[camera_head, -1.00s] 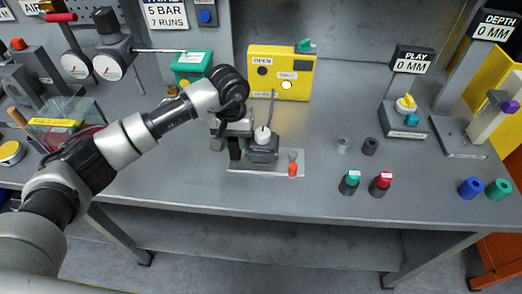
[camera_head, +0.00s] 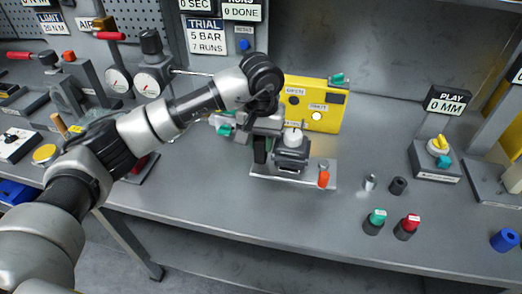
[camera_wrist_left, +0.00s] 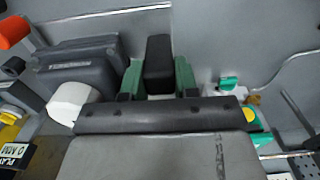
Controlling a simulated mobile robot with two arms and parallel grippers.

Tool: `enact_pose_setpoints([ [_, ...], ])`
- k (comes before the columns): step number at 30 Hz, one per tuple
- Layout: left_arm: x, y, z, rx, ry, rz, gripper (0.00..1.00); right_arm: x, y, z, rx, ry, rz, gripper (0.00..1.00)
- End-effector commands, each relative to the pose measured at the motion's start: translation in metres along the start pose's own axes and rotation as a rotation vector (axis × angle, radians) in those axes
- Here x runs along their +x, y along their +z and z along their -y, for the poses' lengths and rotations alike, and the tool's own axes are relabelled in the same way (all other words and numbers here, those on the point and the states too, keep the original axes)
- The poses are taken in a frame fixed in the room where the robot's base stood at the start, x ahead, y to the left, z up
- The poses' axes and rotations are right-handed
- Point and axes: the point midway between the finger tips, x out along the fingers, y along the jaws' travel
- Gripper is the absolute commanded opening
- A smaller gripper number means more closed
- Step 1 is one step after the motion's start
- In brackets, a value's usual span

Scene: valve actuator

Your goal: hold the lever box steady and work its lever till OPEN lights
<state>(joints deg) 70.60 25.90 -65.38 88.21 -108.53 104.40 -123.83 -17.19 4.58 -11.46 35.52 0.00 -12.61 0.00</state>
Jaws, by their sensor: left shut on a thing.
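The lever box (camera_head: 291,158) is a dark grey block with a white knob (camera_head: 293,136) on top, standing on a light plate (camera_head: 312,178). My left gripper (camera_head: 262,150) is at its left side. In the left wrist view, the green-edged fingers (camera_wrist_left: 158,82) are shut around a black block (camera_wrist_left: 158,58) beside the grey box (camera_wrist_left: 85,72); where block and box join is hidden. The white knob shows there too (camera_wrist_left: 72,102). Behind, a yellow box (camera_head: 325,93) carries an OPEN lamp (camera_head: 293,100), dark, and a second lamp (camera_head: 316,115), lit. My right gripper is not in view.
An orange-capped peg (camera_head: 323,179) stands at the plate's right end. Green-topped (camera_head: 375,221) and red-topped (camera_head: 407,227) cylinders stand front right, with small posts (camera_head: 398,186) behind. Gauges (camera_head: 148,82) are at the back left.

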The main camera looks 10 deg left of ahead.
Motion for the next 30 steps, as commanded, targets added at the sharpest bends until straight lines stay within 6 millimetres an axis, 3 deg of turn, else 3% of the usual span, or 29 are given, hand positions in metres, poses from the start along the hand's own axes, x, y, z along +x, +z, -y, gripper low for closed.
enact_pose_setpoints([
  [6,0.043,0.001,0.0,-0.001,0.0,0.006,0.0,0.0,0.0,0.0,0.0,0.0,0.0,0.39],
  [9,0.055,0.001,0.0,0.0,0.001,0.002,0.0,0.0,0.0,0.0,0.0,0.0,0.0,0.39],
  [30,0.079,0.001,0.0,0.001,0.001,0.0,0.0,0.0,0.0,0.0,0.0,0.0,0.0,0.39],
])
